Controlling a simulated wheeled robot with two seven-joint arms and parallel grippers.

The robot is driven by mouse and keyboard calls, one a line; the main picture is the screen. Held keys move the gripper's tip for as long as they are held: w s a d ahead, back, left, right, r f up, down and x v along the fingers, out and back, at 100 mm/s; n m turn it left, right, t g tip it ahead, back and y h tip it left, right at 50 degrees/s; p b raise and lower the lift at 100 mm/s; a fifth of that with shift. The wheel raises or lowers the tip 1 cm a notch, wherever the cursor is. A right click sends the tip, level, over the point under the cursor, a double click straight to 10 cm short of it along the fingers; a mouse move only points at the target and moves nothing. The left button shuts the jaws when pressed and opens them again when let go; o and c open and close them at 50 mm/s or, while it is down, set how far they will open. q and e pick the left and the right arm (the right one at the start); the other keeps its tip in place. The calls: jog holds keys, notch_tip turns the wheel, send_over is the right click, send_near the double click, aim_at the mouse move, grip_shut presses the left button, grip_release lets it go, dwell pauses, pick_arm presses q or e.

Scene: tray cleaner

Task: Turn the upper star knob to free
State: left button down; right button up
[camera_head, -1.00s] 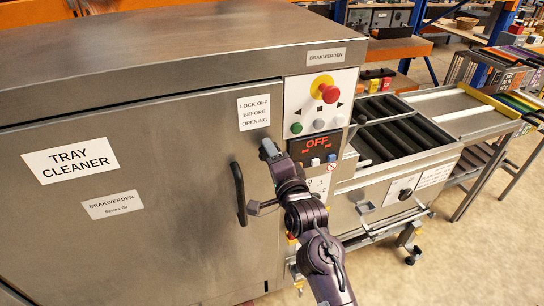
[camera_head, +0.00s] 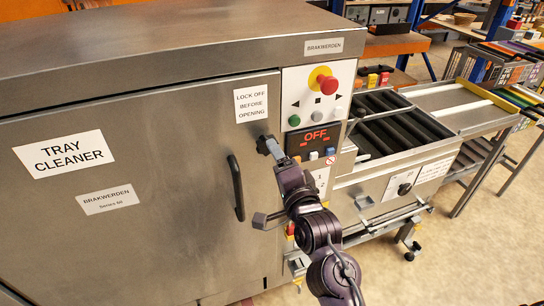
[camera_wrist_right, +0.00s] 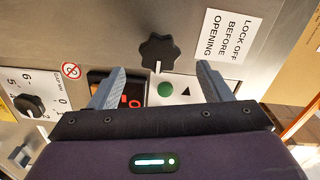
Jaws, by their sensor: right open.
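The upper star knob (camera_wrist_right: 160,52) is black and lobed, with a white mark on its edge, and sits on the steel front beside the "LOCK OFF BEFORE OPENING" label (camera_wrist_right: 222,37). My right gripper (camera_wrist_right: 161,78) is open, with one finger to each side of the knob in the right wrist view. The knob lies just past the fingertips, and I cannot tell the remaining depth; nothing is gripped. My left gripper is not in view.
The door handle (camera_head: 236,188) stands out left of my right arm. The control panel with red emergency button (camera_head: 328,85) and OFF display (camera_head: 313,138) is to the right. A numbered dial (camera_wrist_right: 28,105) shows in the wrist view. The roller conveyor (camera_head: 400,130) extends right.

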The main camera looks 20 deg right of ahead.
jog(key=s, duration=0.2)
jog(key=shift+s, duration=0.35)
